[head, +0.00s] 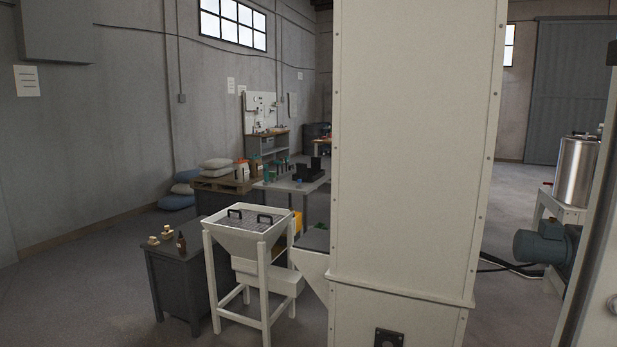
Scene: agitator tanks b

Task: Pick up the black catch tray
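I cannot make out a black catch tray for certain. A black object (309,174) sits on a light table (283,187) in the middle distance, but it is too small to tell what it is. Neither of my grippers is in view.
A tall cream cabinet (412,150) blocks the centre. A white hopper stand (246,239) with a black-handled grate stands left of it, beside a grey cabinet (180,285). A blue motor (543,248) and a steel tank (577,172) are at right. Floor (80,300) at left is clear.

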